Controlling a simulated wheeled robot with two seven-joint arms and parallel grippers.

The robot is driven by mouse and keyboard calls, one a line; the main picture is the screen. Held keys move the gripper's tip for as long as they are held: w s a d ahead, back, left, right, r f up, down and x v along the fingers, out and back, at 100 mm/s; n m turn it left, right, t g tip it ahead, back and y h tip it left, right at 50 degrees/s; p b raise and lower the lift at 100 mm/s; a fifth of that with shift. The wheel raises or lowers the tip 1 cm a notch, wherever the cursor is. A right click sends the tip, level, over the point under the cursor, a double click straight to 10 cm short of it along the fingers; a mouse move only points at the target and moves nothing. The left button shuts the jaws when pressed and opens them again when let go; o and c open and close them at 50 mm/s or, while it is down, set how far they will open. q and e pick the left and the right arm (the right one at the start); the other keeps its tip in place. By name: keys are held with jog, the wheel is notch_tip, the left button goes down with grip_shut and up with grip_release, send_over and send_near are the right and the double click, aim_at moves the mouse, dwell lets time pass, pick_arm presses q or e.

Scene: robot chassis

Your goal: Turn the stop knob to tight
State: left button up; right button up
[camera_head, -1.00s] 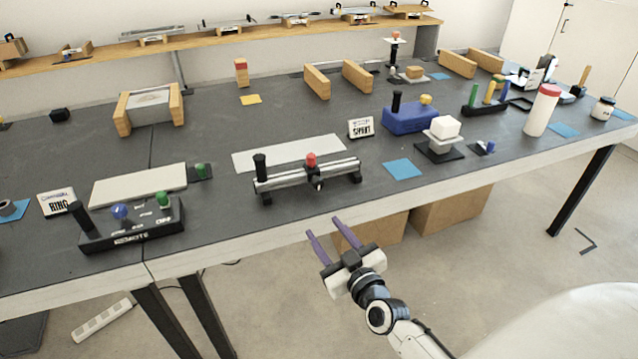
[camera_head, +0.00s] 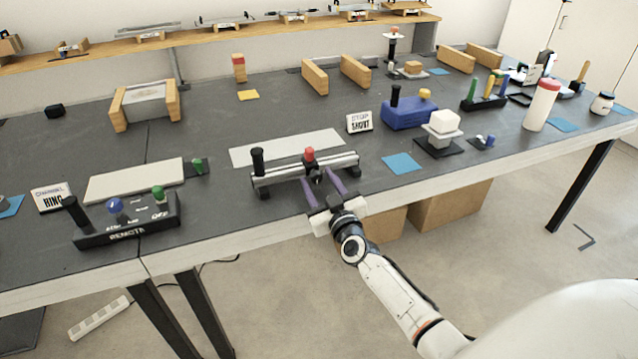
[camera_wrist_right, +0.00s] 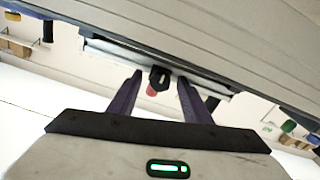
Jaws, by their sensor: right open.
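A rail device with two silver bars (camera_head: 275,177) lies near the table's front edge, with an upright black handle (camera_head: 258,161) at its left end. On the rail sits a small carriage with a red-topped knob (camera_head: 309,154) and a small dark knob on its front side, which looks like the stop knob; it shows between my fingers in the right wrist view (camera_wrist_right: 160,76). My right gripper (camera_head: 320,181) is open, its purple fingers pointing at the carriage, one on each side of the dark knob. I cannot tell whether they touch it. My left gripper is not in view.
A white plate (camera_head: 285,149) lies behind the rail, and a card (camera_head: 359,122) stands to its right. A control box (camera_head: 127,225) sits left, a blue pad (camera_head: 401,162) right. The table's front edge (camera_head: 220,240) runs just under my right gripper.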

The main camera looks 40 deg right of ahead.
jog(key=shift+c, duration=0.6)
jog(key=c, duration=1)
jog(key=shift+o, duration=0.2)
jog(key=shift+m, duration=0.4)
jog(key=m, duration=0.3)
jog(key=shift+m, duration=0.3)
jog(key=m, duration=0.5)
jog(key=shift+b, duration=0.3)
jog(key=m+b, duration=0.1)
jog(key=m, duration=0.4)
jog(key=shift+a+m, duration=0.1)
jog(key=shift+m, duration=1.5)
